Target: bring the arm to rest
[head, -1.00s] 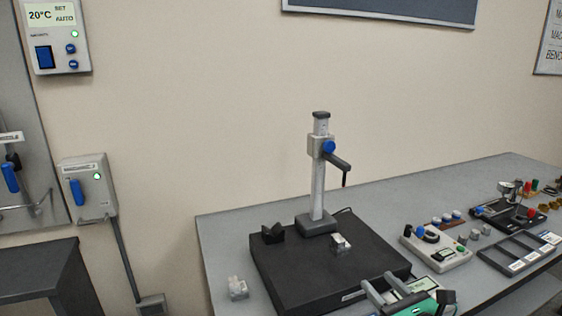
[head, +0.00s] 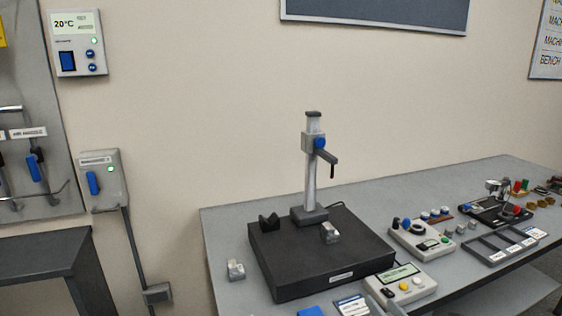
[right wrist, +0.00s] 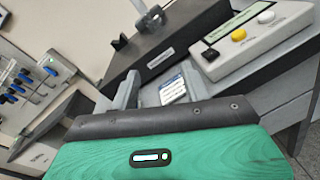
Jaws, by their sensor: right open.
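My right gripper (head: 384,306) only just shows at the bottom edge of the head view, in front of the control box. In the right wrist view its green body fills the foreground, and its two grey fingers (right wrist: 158,82) stand apart with nothing held between them. A card with a blue and white label (right wrist: 173,90) shows beyond the gap between the fingers. My left gripper is in neither view.
A black plate (head: 290,270) carries a measuring stand (head: 310,175). A control box with buttons (head: 405,287) sits at the bench's front edge. A small metal block (head: 235,269) lies left of the plate. Trays (head: 490,250) and gauges stand right.

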